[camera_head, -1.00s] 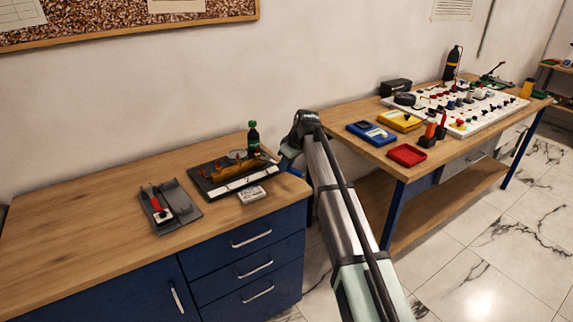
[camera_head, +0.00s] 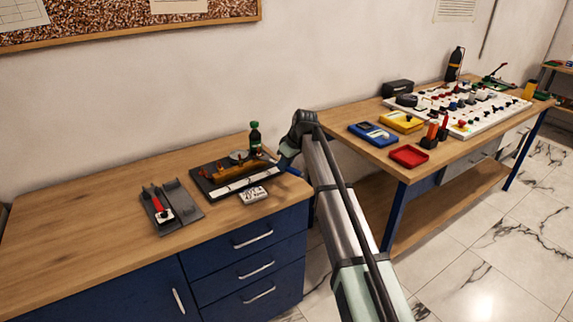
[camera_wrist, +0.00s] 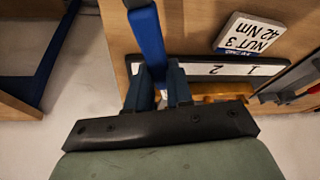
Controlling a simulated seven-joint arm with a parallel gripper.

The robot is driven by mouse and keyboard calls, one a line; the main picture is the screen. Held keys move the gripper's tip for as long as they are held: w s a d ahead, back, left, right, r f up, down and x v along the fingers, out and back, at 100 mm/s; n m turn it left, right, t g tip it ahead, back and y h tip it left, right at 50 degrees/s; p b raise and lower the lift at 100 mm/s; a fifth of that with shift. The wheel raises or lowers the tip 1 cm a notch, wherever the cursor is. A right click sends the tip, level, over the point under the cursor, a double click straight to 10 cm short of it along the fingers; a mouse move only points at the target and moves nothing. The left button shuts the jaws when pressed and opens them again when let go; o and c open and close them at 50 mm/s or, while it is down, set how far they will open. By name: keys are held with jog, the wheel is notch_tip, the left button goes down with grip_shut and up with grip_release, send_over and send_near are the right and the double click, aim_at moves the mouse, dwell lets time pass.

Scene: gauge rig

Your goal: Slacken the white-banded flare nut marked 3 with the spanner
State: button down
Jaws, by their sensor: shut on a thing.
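The spanner's head is hidden behind the gripper. In the head view my gripper is at the right end of the gauge rig (camera_head: 212,191), a dark board carrying a brass manifold (camera_head: 232,172). The rig's white strip (camera_wrist: 235,70) shows the numbers 1 and 2 in the wrist view. Mark 3 and the white-banded nut cannot be made out. A white card (camera_wrist: 250,36) reads "NUT 3 42 Nm".
A grey tray (camera_head: 184,205) with a red-handled tool (camera_head: 161,207) lies left of the rig. A dark green bottle (camera_head: 255,137) stands behind the rig. The wooden bench top (camera_head: 90,215) is clear at far left. A second bench (camera_head: 375,152) with meters stands to the right.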

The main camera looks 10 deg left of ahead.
jog(key=shift+w+a, duration=0.25)
jog(key=shift+a, duration=0.15)
dwell(0.4)
jog(key=c, duration=1.6)
grip_release()
jog(key=shift+c, duration=0.2)
grip_shut()
jog(key=shift+w+d+n+g, duration=0.2)
jog(key=shift+w+d+n, duration=0.05)
jog(key=shift+w+n, duration=0.4)
jog(key=shift+w+d+n+g, duration=0.2)
jog(key=shift+w+n, duration=0.35)
jog(key=shift+w, duration=0.05)
jog(key=shift+w+d+n+g, duration=0.2)
jog(key=shift+w+n+g, duration=0.1)
jog(key=shift+w+n, duration=0.45)
jog(key=shift+w+a+n+g, duration=0.1)
jog(key=shift+w+n+g, duration=0.4)
jog(key=shift+w+n, duration=0.7)
dwell(0.9)
